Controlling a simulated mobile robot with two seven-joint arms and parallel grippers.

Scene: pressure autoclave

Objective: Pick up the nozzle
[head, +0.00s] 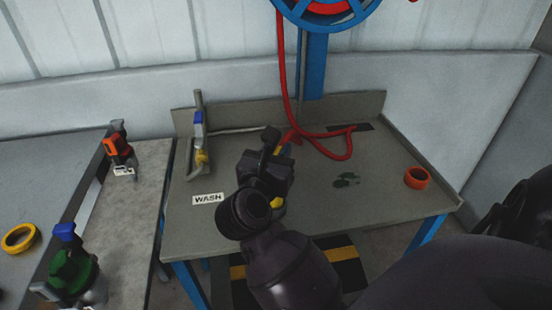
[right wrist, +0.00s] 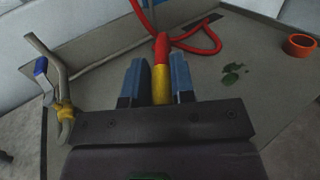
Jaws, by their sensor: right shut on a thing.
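The nozzle is yellow with a red end and joins the red hose. In the right wrist view the nozzle (right wrist: 160,84) lies between the two blue-grey fingers of my right gripper (right wrist: 158,72), which is shut on it. My left gripper is not in view.
The red hose (head: 283,80) hangs from a blue reel (head: 327,10) and loops on the wash table (head: 400,215). A tap pipe (head: 198,130) stands at left, an orange ring (head: 417,177) at right. Valves with green (head: 72,270) and orange (head: 117,148) parts are further left.

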